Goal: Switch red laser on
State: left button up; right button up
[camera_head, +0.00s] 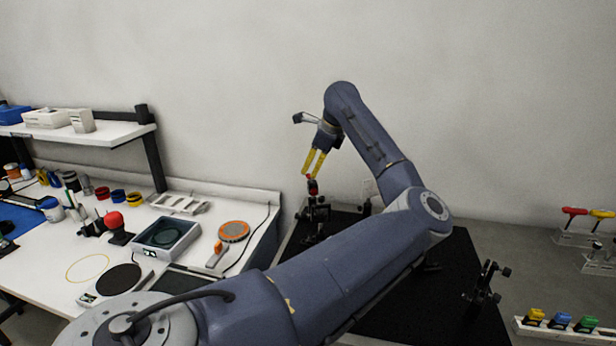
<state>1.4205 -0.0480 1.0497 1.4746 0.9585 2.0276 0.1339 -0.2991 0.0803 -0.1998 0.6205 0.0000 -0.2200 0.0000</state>
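A small red-topped device (312,187), which looks like the red laser, stands on a dark post mount at the back left of the black optical board (390,310). My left gripper (310,175) has two yellow fingers pointing down, with a narrow gap between them. Its fingertips are right above the red top; I cannot tell whether they touch it. Any switch on the laser is too small to make out. My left arm crosses the front of the view and hides much of the board. My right gripper is not in view.
Another dark mount (485,288) stands at the board's right. A white rack (565,330) with coloured pieces is at lower right.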

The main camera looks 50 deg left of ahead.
aim_at(308, 175)
pick_arm(q)
jog(key=shift+x, duration=2.2)
jog(key=shift+o, duration=0.3)
grip_shut()
